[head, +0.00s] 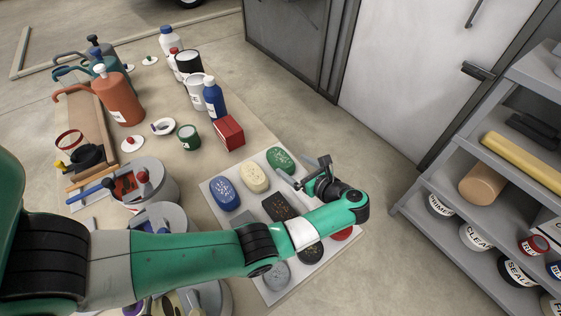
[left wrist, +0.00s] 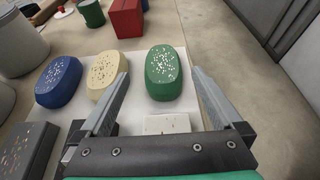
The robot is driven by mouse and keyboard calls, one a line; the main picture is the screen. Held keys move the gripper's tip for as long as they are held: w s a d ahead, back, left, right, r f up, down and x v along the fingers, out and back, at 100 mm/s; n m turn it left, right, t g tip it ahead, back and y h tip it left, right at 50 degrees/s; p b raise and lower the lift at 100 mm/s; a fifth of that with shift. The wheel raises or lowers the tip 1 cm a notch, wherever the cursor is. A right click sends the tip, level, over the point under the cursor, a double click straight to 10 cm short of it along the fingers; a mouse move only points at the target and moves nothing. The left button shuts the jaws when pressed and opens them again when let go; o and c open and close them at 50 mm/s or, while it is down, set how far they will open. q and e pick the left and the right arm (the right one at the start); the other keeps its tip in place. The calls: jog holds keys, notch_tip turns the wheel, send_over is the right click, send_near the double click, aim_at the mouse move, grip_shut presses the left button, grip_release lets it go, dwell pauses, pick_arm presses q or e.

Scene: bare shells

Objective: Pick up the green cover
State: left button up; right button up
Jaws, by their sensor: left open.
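The green cover (head: 280,160) is an oval shell with small holes in its top, lying at the far corner of a white board (head: 210,193). In the left wrist view the green cover (left wrist: 163,75) shows ahead, between the spread fingers. My left gripper (head: 309,175) is open and empty over the board, close to the green cover on its near side. In the left wrist view the left gripper (left wrist: 160,86) has one finger to each side of the cover, with gaps. My right gripper is not in view.
A cream cover (head: 253,178) and a blue cover (head: 224,193) lie left of the green one. A dark block (head: 279,206) lies nearer. A red box (head: 229,132) stands behind the board. Bottles and cans crowd the table's left; a shelf (head: 500,160) stands right.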

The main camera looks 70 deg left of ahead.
aim_at(281, 157)
pick_arm(q)
jog(key=shift+x, duration=0.8)
jog(key=x, duration=0.2)
jog(key=b+x, duration=0.1)
jog(key=x, duration=0.2)
jog(key=shift+w+f, duration=0.15)
jog(key=shift+f, duration=0.15)
jog(key=shift+d, duration=0.15)
jog(key=shift+c, duration=0.2)
jog(key=c, duration=1.2)
jog(key=shift+c, duration=0.2)
